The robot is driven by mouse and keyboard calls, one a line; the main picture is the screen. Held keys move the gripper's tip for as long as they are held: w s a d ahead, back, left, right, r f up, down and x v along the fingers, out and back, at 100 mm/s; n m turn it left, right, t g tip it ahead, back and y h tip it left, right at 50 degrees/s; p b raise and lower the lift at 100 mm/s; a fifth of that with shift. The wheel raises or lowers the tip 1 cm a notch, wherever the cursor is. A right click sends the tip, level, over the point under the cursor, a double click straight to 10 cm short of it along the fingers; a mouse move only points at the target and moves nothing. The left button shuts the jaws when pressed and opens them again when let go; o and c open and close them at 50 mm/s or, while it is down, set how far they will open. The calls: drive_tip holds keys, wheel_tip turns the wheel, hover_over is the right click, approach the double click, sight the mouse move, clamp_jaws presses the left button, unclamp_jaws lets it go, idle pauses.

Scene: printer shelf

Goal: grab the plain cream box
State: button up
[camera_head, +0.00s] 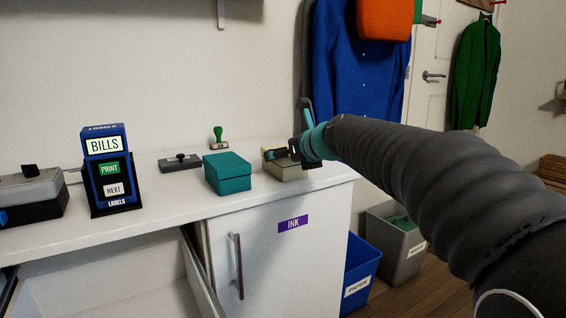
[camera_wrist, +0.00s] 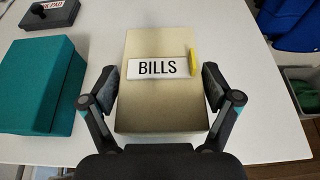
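A cream box (camera_head: 288,172) stands on the white counter, right of the teal box. In the wrist view the cream box (camera_wrist: 160,110) lies straight below my gripper. It is not plain: a white BILLS label (camera_wrist: 158,68) is on its top, with a small yellow piece (camera_wrist: 194,62) at the label's right end. My gripper (camera_wrist: 160,85) is open, one finger along each long side of the box. The fingers are very close to the sides; whether they touch cannot be told. In the head view my gripper (camera_head: 298,150) is at the box and partly hides it.
The teal box (camera_head: 228,173) stands close on the left. Behind are a green-handled stamp (camera_head: 218,138) and a dark pad (camera_head: 180,162). A label printer (camera_head: 108,170) showing BILLS stands further left. Bins (camera_head: 362,270) are on the floor past the counter's right end.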

drive_tip(key=c, duration=0.6)
drive_tip(key=shift+o, duration=0.2)
